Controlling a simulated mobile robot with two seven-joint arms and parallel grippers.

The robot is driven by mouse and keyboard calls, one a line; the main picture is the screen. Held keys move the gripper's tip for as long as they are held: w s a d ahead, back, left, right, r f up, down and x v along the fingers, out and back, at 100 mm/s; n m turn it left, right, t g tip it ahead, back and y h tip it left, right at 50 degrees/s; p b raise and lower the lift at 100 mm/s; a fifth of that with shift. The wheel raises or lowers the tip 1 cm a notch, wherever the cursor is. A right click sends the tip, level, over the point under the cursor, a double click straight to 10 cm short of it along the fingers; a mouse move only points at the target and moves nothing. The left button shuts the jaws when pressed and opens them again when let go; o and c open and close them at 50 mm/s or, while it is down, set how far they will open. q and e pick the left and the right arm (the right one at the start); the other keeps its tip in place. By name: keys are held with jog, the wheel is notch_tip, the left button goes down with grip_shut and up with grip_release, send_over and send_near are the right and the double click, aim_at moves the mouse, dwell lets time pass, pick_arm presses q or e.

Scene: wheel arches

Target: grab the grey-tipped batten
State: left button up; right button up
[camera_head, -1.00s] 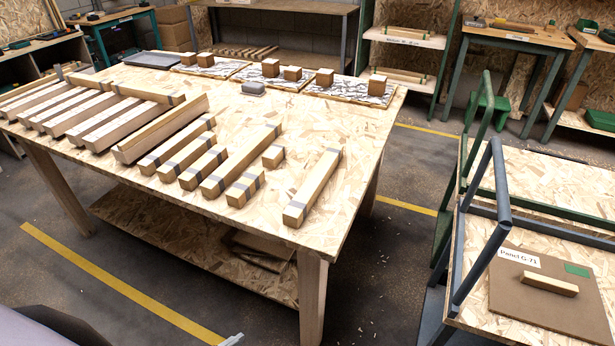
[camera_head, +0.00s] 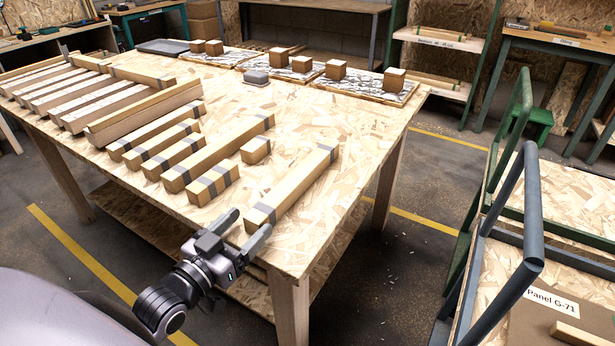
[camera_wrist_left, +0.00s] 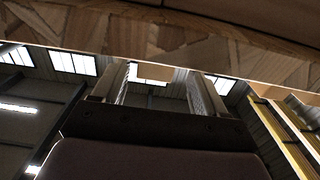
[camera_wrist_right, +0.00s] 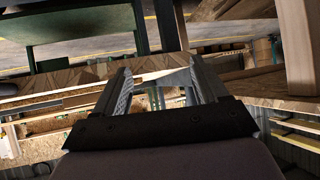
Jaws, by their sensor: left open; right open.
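Several wooden battens with grey bands lie on the chipboard table (camera_head: 330,225) in the head view; which is meant by grey-tipped is not certain. The rightmost batten (camera_head: 295,185) has a grey band near each end and points its near end at the table's front edge. A long banded batten (camera_head: 220,150) lies left of it. My left gripper (camera_head: 245,229) is open and empty, its fingers just in front of the rightmost batten's near end, apparently not touching it. The left fingers (camera_wrist_left: 162,85) stand apart in the left wrist view. My right gripper (camera_wrist_right: 158,85) is open and empty.
Between the two long battens lie a short banded piece (camera_head: 213,184) and a small block (camera_head: 255,150). More battens fill the table's left. Foil-topped boards (camera_head: 365,88) with blocks stand at the back. A metal-railed cart (camera_head: 545,205) is at the right. The table's right side is clear.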

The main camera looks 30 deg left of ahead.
aim_at(267, 204)
pick_arm(q)
jog(key=shift+w+d+f, duration=0.1)
jog(key=shift+w+d, duration=0.1)
jog(key=shift+w, duration=0.9)
jog(key=shift+w+d+r, duration=0.1)
jog(key=shift+w+d, duration=0.05)
jog(key=shift+w, duration=0.95)
jog(key=shift+w+d+f, duration=0.1)
jog(key=shift+w+d, duration=0.1)
jog(key=shift+w, duration=0.9)
jog(key=c, duration=1.2)
